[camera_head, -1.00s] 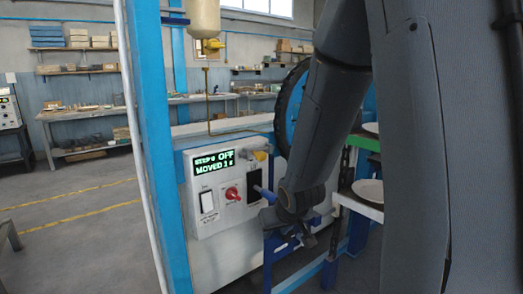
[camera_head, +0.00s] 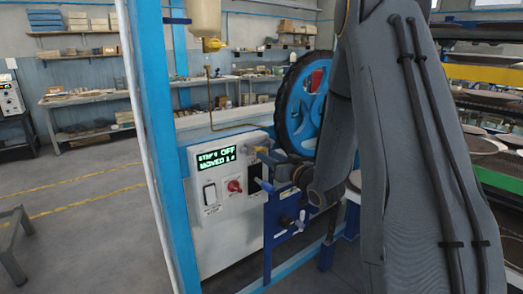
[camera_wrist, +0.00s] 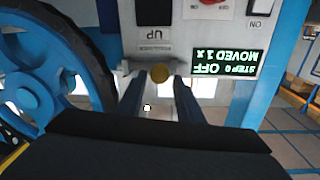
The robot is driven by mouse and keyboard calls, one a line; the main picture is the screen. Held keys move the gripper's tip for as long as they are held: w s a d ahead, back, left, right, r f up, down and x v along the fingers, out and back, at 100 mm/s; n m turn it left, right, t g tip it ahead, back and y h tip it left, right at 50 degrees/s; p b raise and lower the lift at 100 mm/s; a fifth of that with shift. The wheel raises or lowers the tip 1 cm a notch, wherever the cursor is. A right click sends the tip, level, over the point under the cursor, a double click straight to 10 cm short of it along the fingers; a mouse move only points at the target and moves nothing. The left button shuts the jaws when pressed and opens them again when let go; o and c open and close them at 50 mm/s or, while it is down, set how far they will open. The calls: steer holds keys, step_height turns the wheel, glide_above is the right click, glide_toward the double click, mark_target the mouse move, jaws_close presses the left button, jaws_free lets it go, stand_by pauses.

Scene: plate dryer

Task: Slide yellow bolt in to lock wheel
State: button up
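The yellow bolt shows as a round yellow end (camera_wrist: 160,73) in the wrist view, between and just beyond my fingertips. In the head view the yellow bolt (camera_head: 261,147) is small, at the upper right of the control panel and partly behind my gripper. My gripper (camera_wrist: 158,82) is open, its two dark fingers apart with a gap around the bolt; I cannot tell whether either touches it. My gripper (camera_head: 269,161) is small and dark in the head view. The blue wheel with a black rim (camera_head: 294,105) stands right of the panel, partly behind my arm.
The white panel (camera_head: 208,217) has a display reading "STEP 0 OFF, MOVED 1 x", a red knob (camera_head: 235,186) and switches. A blue post (camera_head: 153,130) stands left of it. Racks with plates (camera_head: 490,143) are at the right.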

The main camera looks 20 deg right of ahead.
mark_target(262, 148)
steer(key=shift+p+x, duration=0.6)
steer(key=shift+x, duration=1.9)
jaws_close()
